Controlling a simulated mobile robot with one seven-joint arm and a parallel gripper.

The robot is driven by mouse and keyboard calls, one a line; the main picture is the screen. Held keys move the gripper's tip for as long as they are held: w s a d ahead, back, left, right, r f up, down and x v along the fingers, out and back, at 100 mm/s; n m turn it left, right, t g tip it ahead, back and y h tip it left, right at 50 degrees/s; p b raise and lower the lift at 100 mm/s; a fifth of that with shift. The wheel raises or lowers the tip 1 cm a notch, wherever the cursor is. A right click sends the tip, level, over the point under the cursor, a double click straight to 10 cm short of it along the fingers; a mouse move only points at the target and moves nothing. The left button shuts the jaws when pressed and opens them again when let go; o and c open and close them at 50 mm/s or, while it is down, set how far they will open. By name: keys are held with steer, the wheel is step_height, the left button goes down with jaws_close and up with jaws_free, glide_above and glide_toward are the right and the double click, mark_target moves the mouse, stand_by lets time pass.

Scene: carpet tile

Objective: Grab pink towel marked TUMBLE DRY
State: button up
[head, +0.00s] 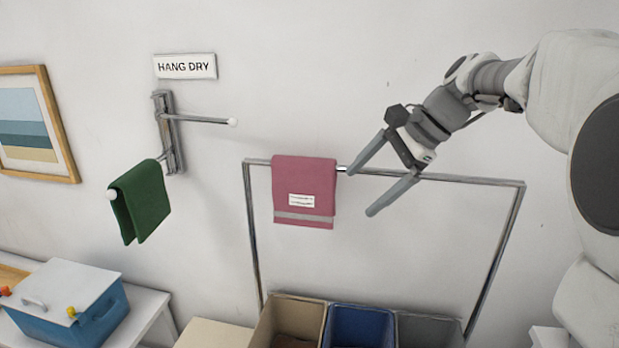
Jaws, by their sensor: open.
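The pink towel (304,178) hangs folded over the left part of a metal rail (455,179). It has a small white label (302,200) whose print is too small to read, and a grey band near its bottom edge. My gripper (361,192) is open and empty, to the right of the towel in the picture, with its fingers pointing down and left. The upper finger's tip appears close to the rail and the towel's right edge; I cannot tell the depth gap.
A green towel (142,204) hangs on a wall rack (168,135) under a HANG DRY sign (185,66). Below the rail stand a tan bin (268,330), a blue bin (358,322) and a grey bin (430,328). A blue box (100,325) with a white lid sits at lower left.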

steer(key=w+d+r+m+y+p, duration=0.1)
steer(key=w+d+m+y, duration=0.1)
steer(key=w, duration=0.2)
steer(key=w+d+r+m+y+p, duration=0.1)
steer(key=w+d+r+m+p, duration=0.1)
steer(key=w, duration=0.3)
steer(key=w+d+r+m+y+p, duration=0.1)
steer(key=w+m+y, duration=0.1)
steer(key=w, duration=0.2)
steer(key=shift+w+d+r+m+y, duration=0.2)
steer(key=shift+d+m+y, duration=0.1)
steer(key=shift+d, duration=0.1)
steer(key=shift+w+d+m+y+p, duration=0.3)
steer(key=shift+w+d+p, duration=0.05)
steer(key=shift+w+d, duration=0.05)
glide_toward(316, 158)
steer(key=x, duration=0.5)
steer(key=shift+w+p, duration=0.25)
steer(key=shift+p, duration=0.1)
steer(key=shift+s+p+x, duration=0.15)
steer(key=shift+p+x, duration=0.15)
steer(key=shift+x, duration=1)
steer(key=shift+s+p+x, duration=0.15)
steer(key=shift+p+x, duration=0.1)
steer(key=shift+x, duration=1.05)
jaws_close()
